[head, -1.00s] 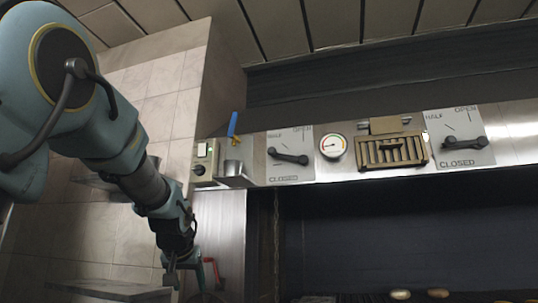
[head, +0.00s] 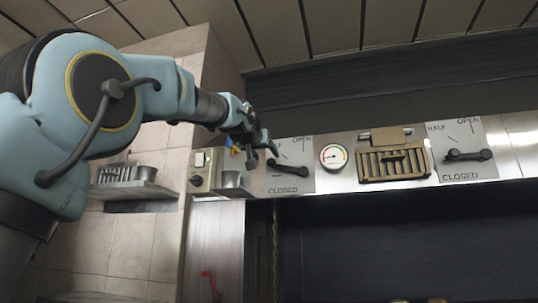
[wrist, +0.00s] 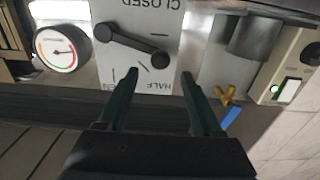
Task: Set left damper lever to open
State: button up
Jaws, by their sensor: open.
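The left damper lever (head: 288,168) is a dark bar with a round knob at each end on a grey plate (head: 299,183) marked HALF, OPEN and CLOSED. In the wrist view the plate appears upside down and the lever (wrist: 132,43) slants just beyond the fingertips. My gripper (head: 262,152) is at the plate's upper left, partly covering the HALF label. In the wrist view my gripper (wrist: 158,75) is open and empty, with its fingers apart and no visible contact with the lever.
A round gauge (head: 334,156), a brass vent (head: 394,162) and a second damper lever (head: 468,155) sit to the right. A switch box (head: 201,170) and metal cup (head: 232,180) are left of the plate. A blue-handled item (wrist: 230,117) is near my gripper.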

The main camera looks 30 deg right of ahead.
aim_at(270, 160)
jog(key=p+x, duration=0.1)
jog(key=x, duration=0.4)
jog(key=shift+p, duration=0.4)
grip_shut()
dwell(1.0)
